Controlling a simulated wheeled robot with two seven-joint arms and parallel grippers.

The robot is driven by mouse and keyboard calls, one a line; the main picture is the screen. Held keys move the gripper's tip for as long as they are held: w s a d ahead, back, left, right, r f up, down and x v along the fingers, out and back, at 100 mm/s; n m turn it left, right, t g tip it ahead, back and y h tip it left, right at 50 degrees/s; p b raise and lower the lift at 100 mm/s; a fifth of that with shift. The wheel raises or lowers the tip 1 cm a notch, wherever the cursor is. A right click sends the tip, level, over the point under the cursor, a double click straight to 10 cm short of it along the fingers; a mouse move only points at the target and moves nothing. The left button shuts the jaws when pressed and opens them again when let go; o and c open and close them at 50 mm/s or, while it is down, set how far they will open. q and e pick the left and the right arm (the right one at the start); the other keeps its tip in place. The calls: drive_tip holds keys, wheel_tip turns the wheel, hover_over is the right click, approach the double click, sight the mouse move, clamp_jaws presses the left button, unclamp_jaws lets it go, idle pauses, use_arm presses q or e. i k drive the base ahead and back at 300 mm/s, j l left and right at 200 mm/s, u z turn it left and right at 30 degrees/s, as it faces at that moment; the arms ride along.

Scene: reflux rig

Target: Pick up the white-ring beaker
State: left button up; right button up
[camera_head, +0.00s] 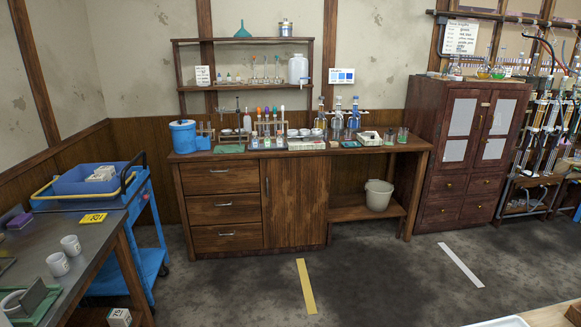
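Small glass beakers stand at the right end of the wooden bench (300,158), among them a left one (389,138) and a right one (403,135). They are too small for me to tell a white ring on either, so I cannot say which is the white-ring beaker. Neither of my grippers is in view.
Wash bottles (354,115), racks and a blue container (183,136) crowd the bench. A white bucket (378,195) stands on its low shelf. A blue cart (147,255) and grey table (85,234) are at left, a dark cabinet (462,183) at right. The middle floor is clear.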

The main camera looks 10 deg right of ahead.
sight(403, 132)
drive_tip(key=i+z, duration=0.15)
drive_tip(key=i, duration=0.4)
drive_tip(key=i+z, duration=0.2)
drive_tip(key=i, duration=0.4)
drive_tip(key=i+j+z, duration=0.15)
drive_tip(key=i, duration=0.4)
drive_tip(key=i+j+z, duration=0.15)
drive_tip(key=i, duration=0.4)
drive_tip(key=i+l+z, duration=0.2)
drive_tip(key=i+z, duration=0.15)
drive_tip(key=i, duration=0.35)
drive_tip(key=i+z, duration=0.4)
drive_tip(key=i, duration=0.35)
drive_tip(key=i+j+z, duration=0.2)
drive_tip(key=i+z, duration=0.15)
drive_tip(key=i, duration=0.4)
